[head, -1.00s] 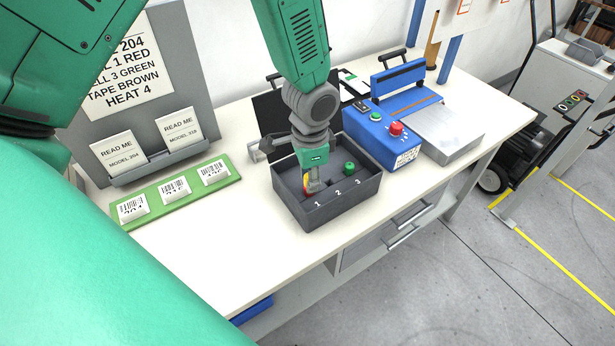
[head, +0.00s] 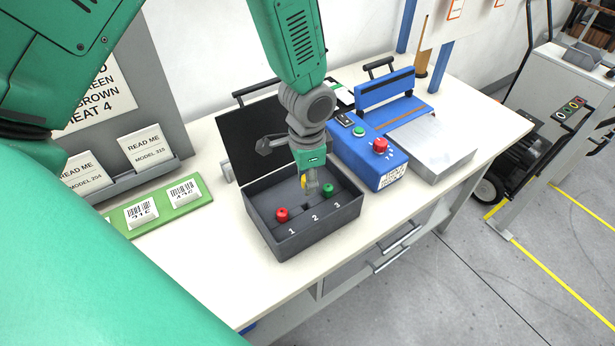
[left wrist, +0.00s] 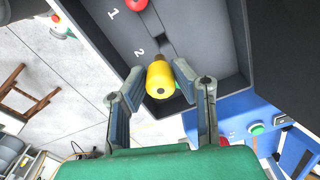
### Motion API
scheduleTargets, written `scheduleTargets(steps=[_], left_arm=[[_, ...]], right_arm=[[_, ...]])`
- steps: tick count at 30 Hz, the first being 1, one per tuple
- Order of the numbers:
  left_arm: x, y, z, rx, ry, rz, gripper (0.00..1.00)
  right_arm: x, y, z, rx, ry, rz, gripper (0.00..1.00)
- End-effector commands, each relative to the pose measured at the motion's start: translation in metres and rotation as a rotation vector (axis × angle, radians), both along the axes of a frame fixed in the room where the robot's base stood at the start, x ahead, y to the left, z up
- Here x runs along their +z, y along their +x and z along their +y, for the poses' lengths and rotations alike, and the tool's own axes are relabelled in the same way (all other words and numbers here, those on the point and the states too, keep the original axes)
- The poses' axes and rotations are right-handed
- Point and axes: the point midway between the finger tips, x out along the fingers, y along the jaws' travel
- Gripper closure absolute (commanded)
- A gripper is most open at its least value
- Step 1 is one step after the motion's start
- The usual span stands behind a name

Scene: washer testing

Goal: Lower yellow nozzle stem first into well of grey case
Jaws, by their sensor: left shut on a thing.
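The grey case (head: 274,246) stands open on the table, with places marked 1, 2 and 3 along its near side. A red nozzle (head: 282,214) sits at 1 and a green nozzle (head: 328,190) at 3. My left gripper (head: 312,190) is shut on the yellow nozzle (head: 303,182) over the middle of the case. In the left wrist view the yellow nozzle (left wrist: 160,80) is between the fingertips (left wrist: 159,77). Its dark stem points toward a dark square well (left wrist: 160,46) near the 2. I cannot tell whether the stem touches the well. My right gripper is not in view.
The case's dark lid (head: 258,137) stands raised behind it. A blue machine (head: 368,155) with green and red buttons is close on the right. A green strip (head: 165,206) with barcode labels lies on the left. The table front (head: 235,290) is clear.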

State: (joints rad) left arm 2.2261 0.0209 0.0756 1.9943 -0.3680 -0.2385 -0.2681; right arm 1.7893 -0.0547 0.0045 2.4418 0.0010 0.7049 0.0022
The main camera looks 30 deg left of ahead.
Motion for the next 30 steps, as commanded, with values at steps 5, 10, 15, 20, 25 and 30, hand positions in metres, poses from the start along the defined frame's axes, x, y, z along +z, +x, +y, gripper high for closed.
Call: scheduleTargets(steps=[5, 10, 15, 20, 25, 30], left_arm=[[-0.019, 0.000, 0.001, 0.000, -0.001, 0.000, 1.00], [-0.031, -0.001, 0.000, 0.000, 0.000, -0.001, 1.00], [-0.042, -0.001, 0.000, -0.001, 0.000, 0.000, 1.00], [-0.047, 0.000, -0.001, 0.000, 0.001, -0.001, 1.00], [-0.048, 0.000, 0.000, 0.000, -0.001, -0.001, 1.00], [-0.048, 0.000, 0.000, 0.001, -0.001, -0.001, 1.00]], right_arm=[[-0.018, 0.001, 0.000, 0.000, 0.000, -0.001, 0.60], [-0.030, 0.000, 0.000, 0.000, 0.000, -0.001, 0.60], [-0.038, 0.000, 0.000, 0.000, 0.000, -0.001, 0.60], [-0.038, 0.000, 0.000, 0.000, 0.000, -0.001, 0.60], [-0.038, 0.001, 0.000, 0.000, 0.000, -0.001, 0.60], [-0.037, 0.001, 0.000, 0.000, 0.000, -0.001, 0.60]])
